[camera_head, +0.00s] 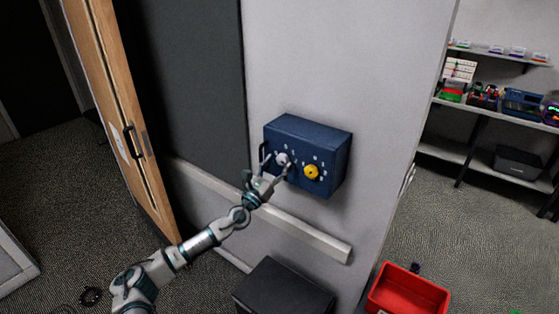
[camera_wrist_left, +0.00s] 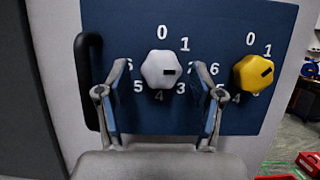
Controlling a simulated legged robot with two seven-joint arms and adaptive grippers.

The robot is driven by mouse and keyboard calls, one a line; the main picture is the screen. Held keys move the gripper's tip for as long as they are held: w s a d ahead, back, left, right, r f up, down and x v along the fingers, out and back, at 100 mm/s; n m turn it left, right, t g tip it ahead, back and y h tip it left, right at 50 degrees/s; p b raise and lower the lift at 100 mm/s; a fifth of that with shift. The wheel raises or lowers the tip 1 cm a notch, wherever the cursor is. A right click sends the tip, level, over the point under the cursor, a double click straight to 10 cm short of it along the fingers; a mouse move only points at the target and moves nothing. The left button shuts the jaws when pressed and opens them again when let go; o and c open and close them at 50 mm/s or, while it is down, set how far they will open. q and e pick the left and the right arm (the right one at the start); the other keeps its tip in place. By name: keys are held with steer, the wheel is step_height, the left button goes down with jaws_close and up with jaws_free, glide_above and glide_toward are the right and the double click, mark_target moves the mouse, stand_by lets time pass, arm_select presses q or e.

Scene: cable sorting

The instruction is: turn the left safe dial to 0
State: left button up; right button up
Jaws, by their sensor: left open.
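A blue safe box (camera_head: 318,138) is mounted on the light wall. Its left dial (camera_head: 283,159) is a white-grey hexagonal knob; it also shows in the left wrist view (camera_wrist_left: 157,66). I cannot tell whether the fingers touch the knob. My right gripper is not in view.
A yellow dial (camera_head: 311,172) sits right of the left dial, close to my right-hand finger. A dark handle (camera_wrist_left: 89,80) stands at the box's left side. A wall rail (camera_head: 310,234) and a black box (camera_head: 283,290) lie below. A red bin (camera_head: 408,293) is at lower right.

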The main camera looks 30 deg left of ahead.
arm_select(q)
steer(key=shift+w+a+r, duration=0.1)
steer(key=shift+w+r, duration=0.05)
steer(key=shift+w, duration=0.5)
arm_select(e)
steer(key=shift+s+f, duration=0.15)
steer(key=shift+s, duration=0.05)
arm_select(q)
steer(key=shift+c, duration=1.4)
steer(key=shift+d, duration=0.2)
steer(key=c, duration=0.8)
steer(key=shift+c, duration=0.2)
steer(key=shift+r+n, duration=0.1)
steer(key=shift+n, duration=0.2)
